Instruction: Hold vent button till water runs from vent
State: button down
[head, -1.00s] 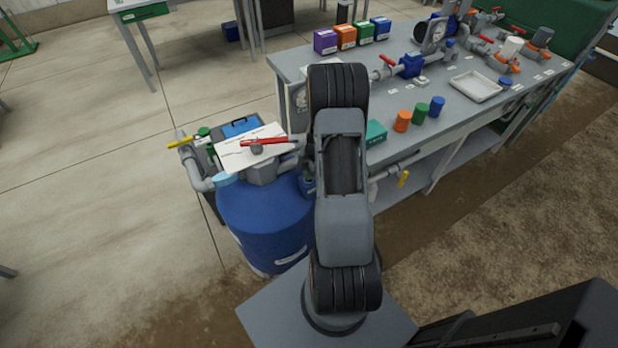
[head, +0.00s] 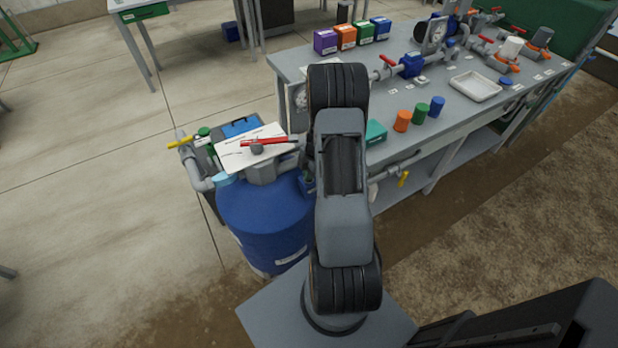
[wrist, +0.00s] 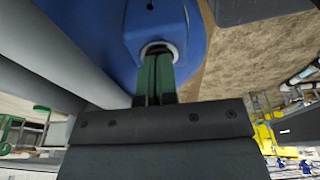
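In the wrist view, my gripper (wrist: 157,62) has its two narrow green fingers side by side with almost no gap, so it looks shut and empty. Its tips reach a pale round collar (wrist: 159,48) on a blue body (wrist: 120,45). The vent button itself is not visible; the fingertips cover the middle of the collar, and I cannot tell whether it is pressed in. No running water shows in either view. In the head view, my arm hides the gripper, and the blue tank (head: 262,222) stands just left of the arm.
A card with a red-handled valve (head: 265,141) sits above the tank. A yellow-handled valve (head: 180,142) is to its left. The grey bench (head: 465,120) at the right carries pipework, a white tray (head: 475,86) and coloured caps. Open concrete floor lies to the left.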

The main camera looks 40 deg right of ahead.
jog(key=shift+r+p, duration=1.55)
jog(key=shift+r, duration=1.95)
jog(key=shift+a+r, duration=0.15)
jog(key=shift+r, duration=0.1)
jog(key=s+a+r+m+t+h, duration=0.1)
jog(key=s+a+r+m, duration=0.5)
jog(key=a+r+m, duration=0.2)
jog(key=s+a+r+m+t+h, duration=0.1)
jog(key=s+a+r+m, duration=0.5)
jog(key=a+r, duration=0.6)
notch_tip(320, 180, up, 3)
jog(key=shift+s+a+f+m+t, duration=0.1)
jog(key=shift+s+a+m+t, duration=0.15)
jog(key=shift+m+t, duration=0.7)
